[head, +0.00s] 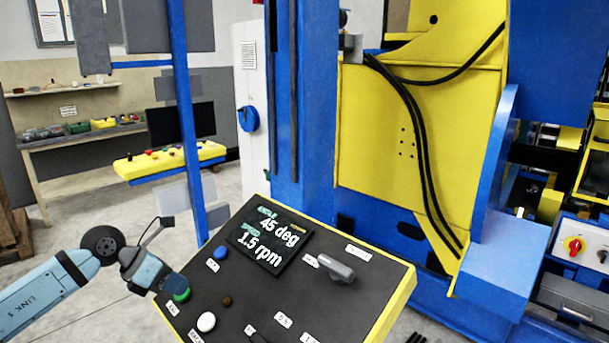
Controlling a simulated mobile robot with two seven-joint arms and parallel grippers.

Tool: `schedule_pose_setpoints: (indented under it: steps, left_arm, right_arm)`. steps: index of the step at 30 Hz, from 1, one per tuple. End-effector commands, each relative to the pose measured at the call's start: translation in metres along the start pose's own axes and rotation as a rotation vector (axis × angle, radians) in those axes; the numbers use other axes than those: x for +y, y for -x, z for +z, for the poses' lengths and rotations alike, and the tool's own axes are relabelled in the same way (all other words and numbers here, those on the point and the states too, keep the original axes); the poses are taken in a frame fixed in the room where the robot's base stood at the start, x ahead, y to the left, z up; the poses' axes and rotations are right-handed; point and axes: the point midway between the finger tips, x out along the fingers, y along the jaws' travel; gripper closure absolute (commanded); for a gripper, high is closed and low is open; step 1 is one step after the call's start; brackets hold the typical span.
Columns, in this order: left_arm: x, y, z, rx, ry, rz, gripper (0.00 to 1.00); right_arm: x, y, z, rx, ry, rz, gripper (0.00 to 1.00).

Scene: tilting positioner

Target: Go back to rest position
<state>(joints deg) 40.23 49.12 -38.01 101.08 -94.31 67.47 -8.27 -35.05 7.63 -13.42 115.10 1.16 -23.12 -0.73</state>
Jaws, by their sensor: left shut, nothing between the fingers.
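My left gripper (177,285) comes in from the left on its light blue arm. It is shut and empty, with its tips at the green button (182,296) on the left edge of the control panel (300,299). The tips cover part of the button, and I cannot tell whether they touch it. The panel is dark and tilted, with a yellow rim. Its display (269,241) reads 45 deg and 1.5 rpm. My right gripper is not in view.
The panel also carries a blue button (221,252), a white button (206,322) and a grey handle (336,268). A blue post (186,120) stands behind my gripper. The large yellow and blue positioner (410,140) stands behind the panel. Open floor lies at the left.

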Motion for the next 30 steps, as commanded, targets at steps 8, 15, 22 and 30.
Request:
schedule_pose_setpoints:
  steps: [8, 15, 22, 30]
  left_arm:
    - [-0.123, -0.069, -0.002, -0.424, 0.538, -0.579, 1.00]
    - [-0.147, -0.079, -0.025, -0.720, 1.183, -0.838, 1.00]
    - [-0.144, -0.096, -0.102, -0.925, 1.938, -0.888, 1.00]
    - [-0.174, -0.121, -0.236, -0.999, 2.779, -0.707, 1.00]
  right_arm:
    - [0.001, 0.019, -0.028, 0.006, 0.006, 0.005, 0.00]
    - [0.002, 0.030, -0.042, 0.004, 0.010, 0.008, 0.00]
    - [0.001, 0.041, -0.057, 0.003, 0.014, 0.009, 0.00]
    - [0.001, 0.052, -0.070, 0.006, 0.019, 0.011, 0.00]
